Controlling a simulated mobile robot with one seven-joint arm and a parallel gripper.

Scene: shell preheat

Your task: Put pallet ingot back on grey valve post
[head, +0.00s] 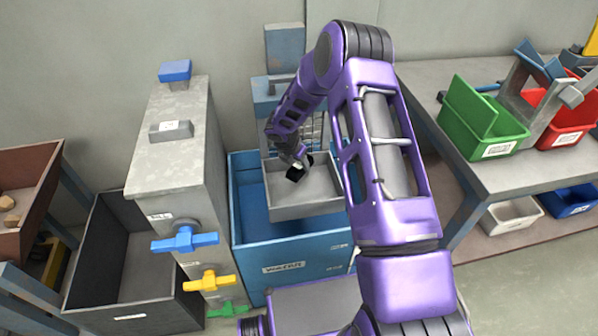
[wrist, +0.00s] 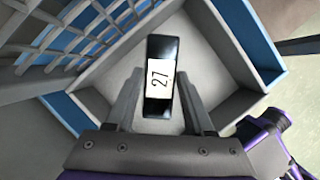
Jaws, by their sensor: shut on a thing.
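A black ingot with a white label reading 27 (wrist: 158,50) is between the two fingers of my gripper (wrist: 160,100) in the wrist view. In the head view my gripper (head: 290,157) reaches down over a grey tray (head: 305,211), with the dark ingot (head: 299,174) at its tip. I cannot tell whether the ingot touches the tray floor. The grey valve post (head: 178,155) stands left of the tray, with blue, yellow and green valve handles on its front. A small grey labelled block (head: 171,131) lies on its top.
The tray sits in a blue bin (head: 255,255). A blue-capped piece (head: 175,71) stands at the post's back top edge. A dark open bin (head: 134,317) is left of the post. A bench at right holds green (head: 485,120) and red bins. The post's front top is clear.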

